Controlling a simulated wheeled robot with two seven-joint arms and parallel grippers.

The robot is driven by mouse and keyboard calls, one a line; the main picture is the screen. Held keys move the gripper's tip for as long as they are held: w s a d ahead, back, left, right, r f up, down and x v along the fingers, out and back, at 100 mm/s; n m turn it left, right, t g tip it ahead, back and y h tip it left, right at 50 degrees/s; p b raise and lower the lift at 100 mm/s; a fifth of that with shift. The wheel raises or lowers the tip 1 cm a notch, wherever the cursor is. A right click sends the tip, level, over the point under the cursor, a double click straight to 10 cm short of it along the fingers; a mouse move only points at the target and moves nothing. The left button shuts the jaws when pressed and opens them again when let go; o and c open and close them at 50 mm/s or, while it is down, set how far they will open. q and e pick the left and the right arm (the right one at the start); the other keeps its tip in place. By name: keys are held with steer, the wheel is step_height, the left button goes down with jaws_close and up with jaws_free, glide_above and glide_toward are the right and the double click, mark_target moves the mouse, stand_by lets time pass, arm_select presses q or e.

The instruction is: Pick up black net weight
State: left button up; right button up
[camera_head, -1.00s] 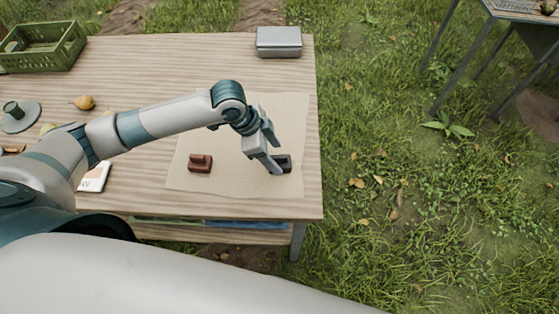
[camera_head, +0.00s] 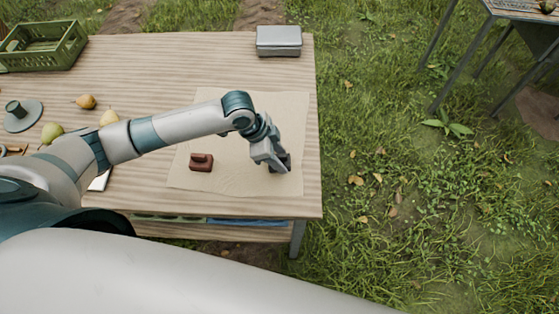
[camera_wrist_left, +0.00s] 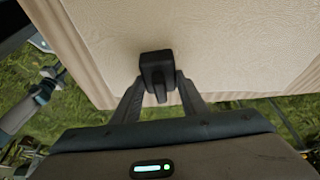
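The black net weight (camera_wrist_left: 157,68) is a small dark block with an upright grip, resting on the beige sheet (camera_head: 235,125) near its right side. In the head view the weight (camera_head: 284,163) is mostly hidden by my left gripper (camera_head: 277,169), which is down at it. In the left wrist view the two fingers of this gripper (camera_wrist_left: 160,86) stand on either side of the weight, with a gap showing beside its grip. My right gripper does not show in the head view.
A red-brown weight (camera_head: 201,162) lies left on the sheet. A grey metal box (camera_head: 279,41) stands at the table's back right. A green crate (camera_head: 42,47), pears (camera_head: 84,102) and a grey-green round dish (camera_head: 22,117) are on the left. The table's right edge is close.

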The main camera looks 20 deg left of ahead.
mark_target(285, 157)
arm_select(q)
steer(key=shift+r, duration=0.1)
steer(key=shift+c, duration=0.4)
steer(key=shift+w+r, duration=0.1)
steer(key=shift+r, duration=0.35)
steer(key=r, duration=0.1)
steer(key=r+b, duration=0.1)
steer(key=r, duration=0.1)
steer(key=shift+s+d+r+b, duration=0.15)
steer(key=shift+s+d+b, duration=0.1)
steer(key=shift+s+b, duration=0.15)
steer(key=s+d+r+b, duration=0.1)
steer(key=s+d+r, duration=0.3)
steer(key=s, duration=0.5)
step_height(285, 157, up, 3)
steer(key=shift+s+d+f+b, duration=0.15)
steer(key=shift+s+d+b, duration=0.25)
